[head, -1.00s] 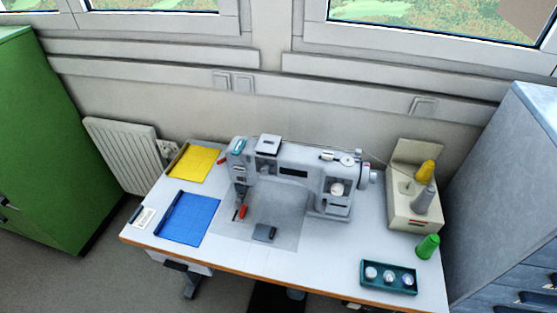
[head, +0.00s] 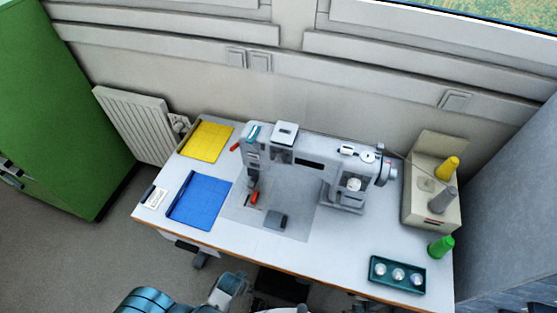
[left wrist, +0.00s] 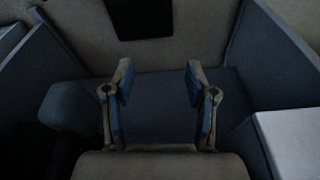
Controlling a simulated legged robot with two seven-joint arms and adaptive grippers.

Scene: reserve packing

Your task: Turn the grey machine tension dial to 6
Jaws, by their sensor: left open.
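The grey sewing machine (head: 312,162) stands on the white table. Round pale dials show on its top right (head: 367,157) and on its front right (head: 353,184); I cannot tell for certain which is the tension dial, and no number is readable. My left gripper (left wrist: 160,78) is open and empty in the dark left wrist view, with no dial between its fingers. In the head view, part of my arm shows at the bottom edge, well apart from the machine. My right gripper is not in view.
The white table (head: 330,253) has a brown front edge. Blue (head: 199,199) and yellow (head: 207,141) sheets lie left of the machine.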

